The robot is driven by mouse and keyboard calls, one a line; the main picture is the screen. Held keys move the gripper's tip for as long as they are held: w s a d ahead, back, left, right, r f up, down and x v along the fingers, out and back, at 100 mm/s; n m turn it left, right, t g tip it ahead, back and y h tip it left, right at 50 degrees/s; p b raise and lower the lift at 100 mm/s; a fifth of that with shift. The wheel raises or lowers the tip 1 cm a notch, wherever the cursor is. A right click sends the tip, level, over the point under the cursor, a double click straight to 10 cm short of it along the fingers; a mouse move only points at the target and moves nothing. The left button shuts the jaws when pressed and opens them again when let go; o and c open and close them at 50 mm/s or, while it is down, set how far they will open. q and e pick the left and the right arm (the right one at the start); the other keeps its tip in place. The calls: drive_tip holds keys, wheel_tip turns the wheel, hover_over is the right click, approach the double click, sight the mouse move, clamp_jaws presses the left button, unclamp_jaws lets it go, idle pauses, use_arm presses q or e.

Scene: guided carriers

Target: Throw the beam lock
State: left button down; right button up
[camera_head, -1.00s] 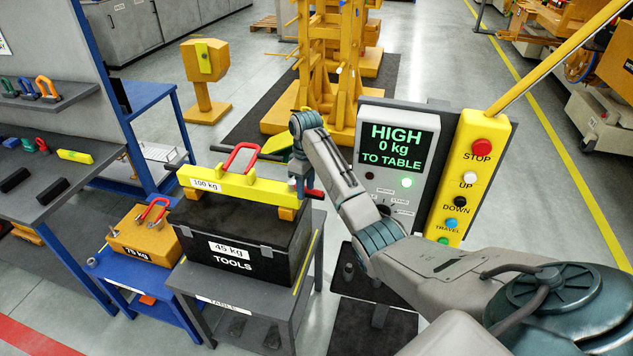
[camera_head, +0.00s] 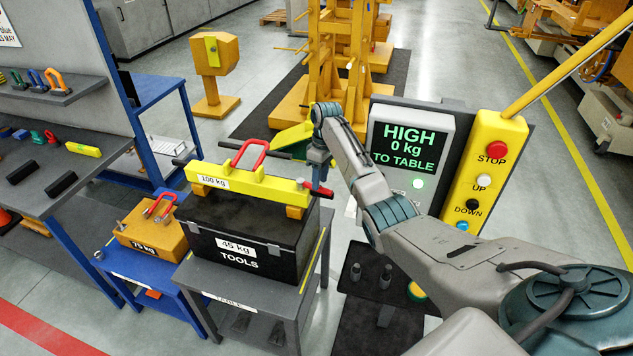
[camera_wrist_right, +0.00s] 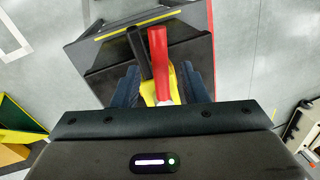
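The yellow lifting beam (camera_head: 245,187), marked 100 kg, rests across the black tool box (camera_head: 245,255) marked 45 kg. A red bail stands on its top. A red lever (camera_head: 322,190) sticks out at its right end; the lever also shows in the right wrist view (camera_wrist_right: 158,50), beside a dark bar. My right gripper (camera_head: 319,178) is over that end. In the right wrist view its fingers (camera_wrist_right: 160,85) stand apart on either side of the lever's near part and a yellow piece, with gaps visible. Contact is unclear. My left gripper is not in view.
The tool box stands on a grey table (camera_head: 225,285). A blue stand (camera_head: 150,275) with a 75 kg orange block (camera_head: 150,232) is to its left. A grey display (camera_head: 405,150) reads HIGH, 0 kg, TO TABLE. A yellow button pendant (camera_head: 487,165) is right of it.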

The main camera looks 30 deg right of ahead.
drive_tip(key=shift+s+a+f, duration=0.1)
drive_tip(key=shift+a+f, duration=0.05)
drive_tip(key=shift+f, duration=0.7)
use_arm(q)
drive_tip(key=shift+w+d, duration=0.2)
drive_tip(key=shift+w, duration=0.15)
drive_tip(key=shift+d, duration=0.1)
use_arm(e)
drive_tip(key=shift+c, duration=0.4)
clamp_jaws()
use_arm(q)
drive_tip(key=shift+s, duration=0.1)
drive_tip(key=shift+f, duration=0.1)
